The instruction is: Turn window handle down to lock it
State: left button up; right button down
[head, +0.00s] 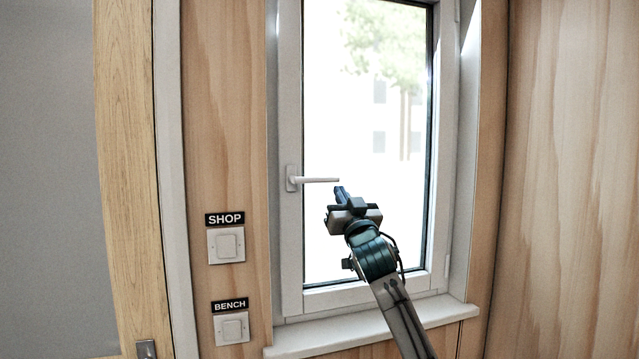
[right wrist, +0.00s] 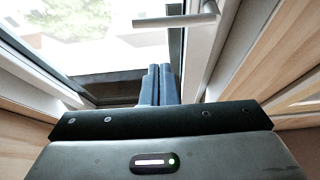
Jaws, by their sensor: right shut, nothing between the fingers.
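The white window handle (head: 318,180) sticks out level to the right from its base plate on the left side of the white window frame (head: 291,245). The window sash looks closed in its frame. My right gripper (head: 340,190) is just below the handle's free end, its fingers together and empty. In the right wrist view the handle (right wrist: 178,20) crosses the top, with a visible gap to my closed fingertips (right wrist: 158,70). Whether the fingers touch the handle cannot be told from the head view. My left gripper is not in view.
A white sill (head: 375,325) runs below the window. Left of it are wall switches labelled SHOP (head: 226,245) and BENCH (head: 231,328). A wood-framed grey panel (head: 125,180) stands farther left. The wooden wall (head: 570,180) lies to the right.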

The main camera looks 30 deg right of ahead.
jog(key=shift+s+a+r+t, duration=0.1)
jog(key=shift+s+r+t, duration=0.1)
jog(key=shift+r, duration=0.35)
jog(key=shift+s+r+t, duration=0.1)
jog(key=shift+s+r, duration=0.05)
jog(key=shift+r, duration=0.4)
notch_tip(320, 180, up, 6)
jog(key=p, duration=0.7)
send_over(328, 178)
jog(key=s+a, duration=0.1)
jog(key=s, duration=0.1)
notch_tip(328, 178, down, 5)
